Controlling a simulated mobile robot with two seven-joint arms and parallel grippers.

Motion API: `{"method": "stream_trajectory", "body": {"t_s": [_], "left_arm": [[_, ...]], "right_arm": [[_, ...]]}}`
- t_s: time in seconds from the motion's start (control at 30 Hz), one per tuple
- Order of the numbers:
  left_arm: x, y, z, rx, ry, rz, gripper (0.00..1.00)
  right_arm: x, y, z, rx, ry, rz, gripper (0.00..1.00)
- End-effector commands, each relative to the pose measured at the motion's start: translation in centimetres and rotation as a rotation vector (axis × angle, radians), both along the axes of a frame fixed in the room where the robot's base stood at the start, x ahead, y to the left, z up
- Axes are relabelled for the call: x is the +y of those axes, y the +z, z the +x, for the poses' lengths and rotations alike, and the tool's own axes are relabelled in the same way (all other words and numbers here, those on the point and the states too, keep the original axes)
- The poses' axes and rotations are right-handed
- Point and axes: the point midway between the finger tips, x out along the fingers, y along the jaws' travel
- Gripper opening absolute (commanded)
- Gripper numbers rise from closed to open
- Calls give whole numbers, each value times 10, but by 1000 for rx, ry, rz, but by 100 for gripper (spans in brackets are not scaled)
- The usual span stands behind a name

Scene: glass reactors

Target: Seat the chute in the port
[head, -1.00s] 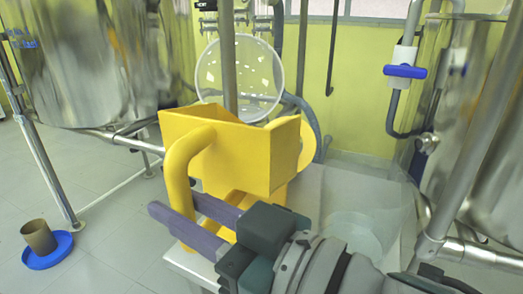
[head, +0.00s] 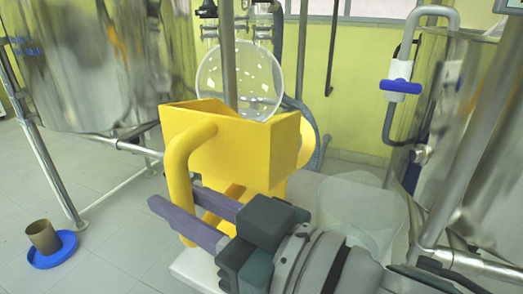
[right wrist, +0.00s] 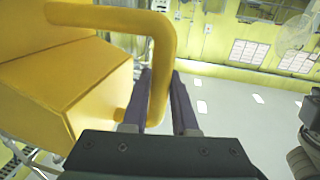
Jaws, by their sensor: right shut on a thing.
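The yellow chute (head: 235,150) is an open-topped box with a thick bent handle (head: 178,165). It stands in the middle of the head view, above the pale bench. My right gripper (head: 172,208) is shut on the handle, with its purple fingers on either side of it. In the right wrist view, the handle (right wrist: 162,55) passes between the fingers (right wrist: 160,92) and the chute body (right wrist: 60,85) fills the left side. A round clear disc (head: 258,75) with white flecks shows behind the chute. I cannot tell which part is the port. My left gripper is not in view.
A large steel vessel (head: 85,65) stands at left and another (head: 475,145) at right, with pipes and a blue-handled valve (head: 402,86). The pale bench (head: 190,268) lies below the chute. A brown cup (head: 43,237) sits in a blue dish (head: 52,252) on the floor.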

Motion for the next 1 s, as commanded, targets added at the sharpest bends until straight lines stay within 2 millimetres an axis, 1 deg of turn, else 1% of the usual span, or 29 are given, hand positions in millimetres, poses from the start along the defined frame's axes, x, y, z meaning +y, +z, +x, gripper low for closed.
{"method": "stream_trajectory", "body": {"t_s": [0.03,0.07,0.37,0.47,0.7,1.0], "left_arm": [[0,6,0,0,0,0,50],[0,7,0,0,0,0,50],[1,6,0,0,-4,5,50],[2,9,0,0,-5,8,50],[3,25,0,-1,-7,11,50],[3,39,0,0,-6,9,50]], "right_arm": [[0,8,0,-5,2,1,0],[0,9,0,-5,2,1,0],[0,8,0,-5,1,1,0],[2,9,-3,-3,2,2,0],[10,15,-26,-1,2,4,0],[21,19,-57,-2,1,3,0]]}}
